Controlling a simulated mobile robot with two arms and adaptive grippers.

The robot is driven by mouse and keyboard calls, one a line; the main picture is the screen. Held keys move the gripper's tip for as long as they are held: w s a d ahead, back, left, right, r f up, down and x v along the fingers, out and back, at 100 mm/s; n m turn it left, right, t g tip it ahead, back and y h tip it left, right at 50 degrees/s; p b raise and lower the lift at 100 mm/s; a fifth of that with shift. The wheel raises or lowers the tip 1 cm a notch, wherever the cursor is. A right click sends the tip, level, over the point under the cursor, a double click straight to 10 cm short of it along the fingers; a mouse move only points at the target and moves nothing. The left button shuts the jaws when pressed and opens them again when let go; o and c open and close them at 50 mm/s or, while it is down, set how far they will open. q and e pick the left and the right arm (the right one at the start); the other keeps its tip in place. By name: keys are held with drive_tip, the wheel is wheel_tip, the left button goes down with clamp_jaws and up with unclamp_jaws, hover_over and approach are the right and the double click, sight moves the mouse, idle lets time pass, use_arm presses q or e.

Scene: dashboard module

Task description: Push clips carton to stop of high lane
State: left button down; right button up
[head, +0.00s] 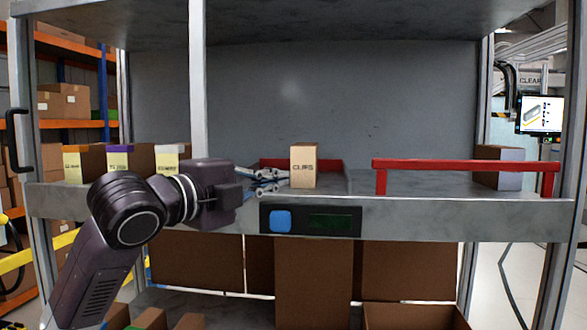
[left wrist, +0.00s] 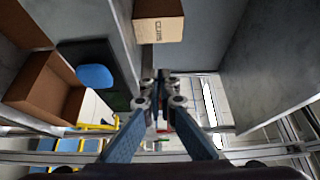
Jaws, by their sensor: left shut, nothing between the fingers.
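The clips carton (head: 304,166) is a small tan box with CLIPS printed on its front. It stands upright on the grey shelf (head: 420,185), and also shows at the top of the left wrist view (left wrist: 158,24). A low red piece (head: 331,164) stands behind it on the shelf. My left gripper (head: 275,181) is shut and empty, just left of the carton's lower part. My right gripper is not in view.
A red rail (head: 465,164) runs along the shelf front at right, with a grey-sided box (head: 499,167) near its end. Several labelled cartons (head: 120,164) stand at left. A panel with a blue button (head: 280,221) hangs on the front edge. Shelf between carton and grey-sided box is clear.

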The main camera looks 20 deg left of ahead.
use_arm(q)
drive_tip(key=p, duration=0.5)
approach(313, 168)
drive_tip(key=w+d, duration=0.3)
drive_tip(key=d, duration=0.1)
drive_tip(key=shift+r, duration=0.3)
drive_tip(key=shift+w+a+f+p, duration=0.15)
drive_tip(key=shift+w+a+p, duration=0.85)
drive_tip(key=shift+w, duration=0.25)
drive_tip(key=shift+w+a, duration=0.2)
drive_tip(key=shift+a, duration=0.05)
drive_tip(key=shift+f, duration=0.1)
drive_tip(key=shift+d, duration=0.1)
